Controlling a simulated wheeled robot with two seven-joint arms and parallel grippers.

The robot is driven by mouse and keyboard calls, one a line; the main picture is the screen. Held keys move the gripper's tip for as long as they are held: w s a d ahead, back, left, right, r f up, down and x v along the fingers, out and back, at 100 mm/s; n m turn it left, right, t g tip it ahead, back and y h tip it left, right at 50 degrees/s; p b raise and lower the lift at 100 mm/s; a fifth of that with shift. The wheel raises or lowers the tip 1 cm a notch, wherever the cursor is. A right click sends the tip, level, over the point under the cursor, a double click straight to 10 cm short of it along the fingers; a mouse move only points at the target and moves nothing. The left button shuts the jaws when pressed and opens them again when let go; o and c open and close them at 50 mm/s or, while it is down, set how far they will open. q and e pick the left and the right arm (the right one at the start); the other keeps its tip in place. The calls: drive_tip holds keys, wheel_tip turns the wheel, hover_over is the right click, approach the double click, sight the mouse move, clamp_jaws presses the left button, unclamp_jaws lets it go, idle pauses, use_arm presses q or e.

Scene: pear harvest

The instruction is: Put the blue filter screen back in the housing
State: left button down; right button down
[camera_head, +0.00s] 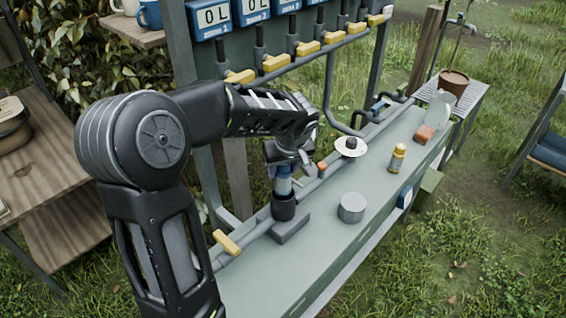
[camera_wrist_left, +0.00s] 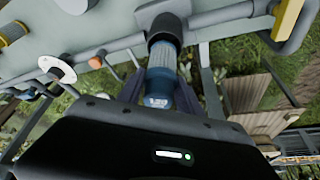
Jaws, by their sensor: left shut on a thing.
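The blue filter screen (camera_wrist_left: 161,72) is a short blue cylinder held between the fingers of my left gripper (camera_wrist_left: 160,98). Its far end meets the mouth of the dark round housing (camera_wrist_left: 166,30); I cannot tell how deep it sits. In the head view, my left gripper (camera_head: 287,167) is above the housing (camera_head: 283,208), with the blue screen (camera_head: 284,186) upright between them. The housing stands on a grey block on the green bench, in line with the pipe. My right gripper is not in view.
A yellow valve handle (camera_head: 227,242) is on the near pipe.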

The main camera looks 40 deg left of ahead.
sight(283, 187)
use_arm(q)
drive_tip(key=shift+s, duration=0.1)
drive_tip(key=shift+f+b, duration=0.55)
drive_tip(key=shift+f, duration=0.55)
wheel_tip(283, 187, down, 4)
drive_tip(key=shift+r+b, duration=0.25)
drive_tip(key=shift+b, duration=0.9)
drive_tip(key=shift+f+b, duration=0.35)
drive_tip(key=shift+b, duration=0.1)
drive_tip(key=shift+d, duration=0.1)
